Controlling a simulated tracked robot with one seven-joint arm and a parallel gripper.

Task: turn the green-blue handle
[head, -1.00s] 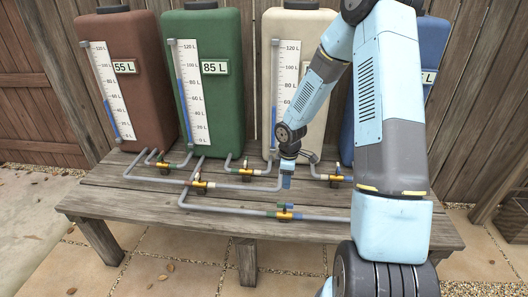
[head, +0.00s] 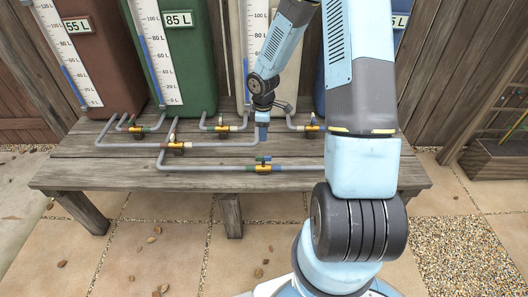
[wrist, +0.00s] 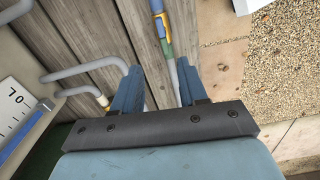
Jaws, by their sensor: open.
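The front valve (head: 264,168) has a yellow body on the lowest grey pipe of the bench, with a small green and blue handle (head: 264,159) on top. In the wrist view a valve with blue, yellow and green parts (wrist: 163,27) lies ahead of the fingertips; I cannot tell handle from pipe bands there. My gripper (head: 262,137) points down behind the front valve, close to a bend in another pipe. In the wrist view my gripper (wrist: 157,82) is open and empty, its two blue fingers apart above the planks. A grey pipe shows between them, near the right finger.
Several other yellow valves, such as the left one (head: 178,147), sit on pipes across the wooden bench (head: 80,173). Brown (head: 95,60), green (head: 190,70), cream and blue tanks stand behind; my arm partly hides the last two. Paving and gravel (head: 455,245) lie in front.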

